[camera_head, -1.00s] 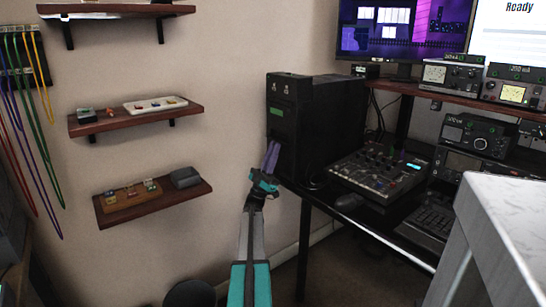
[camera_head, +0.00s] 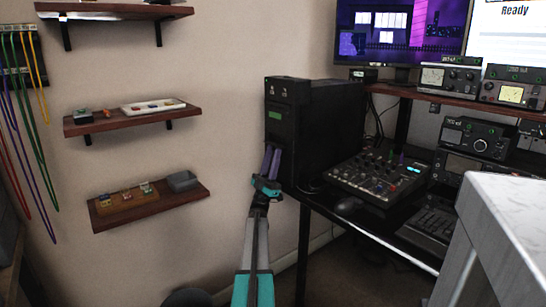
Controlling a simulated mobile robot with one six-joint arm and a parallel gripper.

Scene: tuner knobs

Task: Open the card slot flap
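The black tower unit (camera_head: 318,130) stands at the left end of the desk, with a small green display (camera_head: 275,115) on its narrow front. The card slot flap cannot be made out clearly; the lower front is dark and partly behind my gripper. My gripper (camera_head: 271,158) has two purple fingers, pointing up in front of the tower's lower front face. They overlap that face in the picture, and I cannot tell whether they touch it. The fingers show side by side with a thin dark gap, too small to judge the opening. Nothing is visibly held.
Wall shelves (camera_head: 150,207) hold small parts at left. A pale-topped table (camera_head: 515,205) stands at the right front.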

